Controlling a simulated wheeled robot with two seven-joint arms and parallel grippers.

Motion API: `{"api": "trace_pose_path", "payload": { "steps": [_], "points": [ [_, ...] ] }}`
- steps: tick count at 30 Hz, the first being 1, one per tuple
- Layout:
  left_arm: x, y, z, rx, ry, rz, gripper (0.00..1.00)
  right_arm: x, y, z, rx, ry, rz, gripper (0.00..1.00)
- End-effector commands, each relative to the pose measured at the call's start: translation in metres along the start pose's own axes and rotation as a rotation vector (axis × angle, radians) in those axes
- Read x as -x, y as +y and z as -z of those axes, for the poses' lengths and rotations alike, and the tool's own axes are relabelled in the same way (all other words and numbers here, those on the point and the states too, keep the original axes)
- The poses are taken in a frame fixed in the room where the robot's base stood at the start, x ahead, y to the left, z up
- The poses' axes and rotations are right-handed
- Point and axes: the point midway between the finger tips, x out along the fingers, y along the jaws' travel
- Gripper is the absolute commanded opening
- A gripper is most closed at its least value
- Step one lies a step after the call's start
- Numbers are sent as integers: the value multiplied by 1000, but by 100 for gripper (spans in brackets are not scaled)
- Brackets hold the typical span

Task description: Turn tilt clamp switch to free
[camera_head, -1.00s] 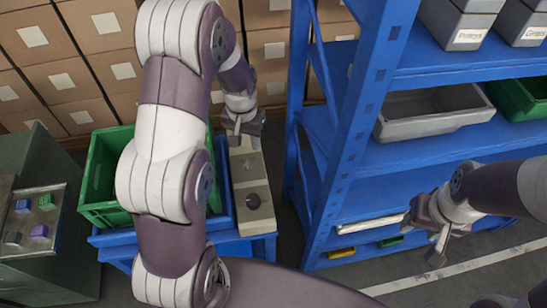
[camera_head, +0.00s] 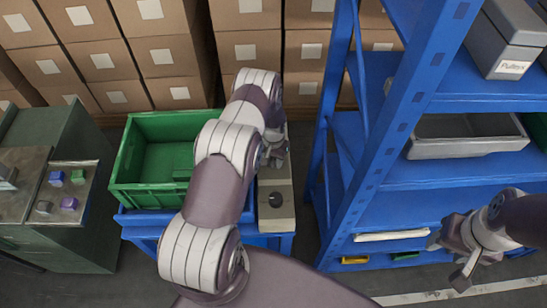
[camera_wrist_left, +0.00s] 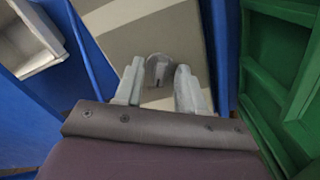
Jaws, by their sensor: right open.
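A beige panel (camera_head: 282,222) with a dark round spot stands beside the green crate; it fills the upper middle of the left wrist view (camera_wrist_left: 125,35). A grey rounded knob (camera_wrist_left: 159,68) on that panel looks like the clamp switch; its setting cannot be read. My left gripper (camera_head: 274,160) is over the far part of the panel, and its own arm partly hides it in the head view. In the left wrist view its fingers (camera_wrist_left: 160,88) are apart, one on each side of the knob, with small gaps. My right gripper (camera_head: 450,262) is open and empty at lower right.
A green crate (camera_head: 128,192) sits left of the panel on a blue stand (camera_head: 140,222). A blue shelf rack (camera_head: 345,185) rises close on the right. Stacked cartons (camera_head: 180,60) stand behind. A bench with coloured blocks (camera_head: 70,203) is at left.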

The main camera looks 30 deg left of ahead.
Motion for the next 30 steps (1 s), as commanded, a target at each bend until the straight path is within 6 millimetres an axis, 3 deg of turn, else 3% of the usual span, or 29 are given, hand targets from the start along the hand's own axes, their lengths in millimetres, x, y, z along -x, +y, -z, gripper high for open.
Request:
{"api": "trace_pose_path", "payload": {
  "steps": [7,10,11,20,30],
  "points": [
    [0,0,0,0,1,0,36,0,0,0,0,0,0,50],
    [0,0,0,0,1,0,4,0,0,0,0,0,0,50],
    [0,0,0,0,1,0,0,0,0,0,0,0,0,50],
    [-1,0,0,16,0,0,0,-3,0,0,0,0,0,50],
    [-4,0,1,200,2,0,0,-25,0,-3,0,0,0,50]
  ]
}}
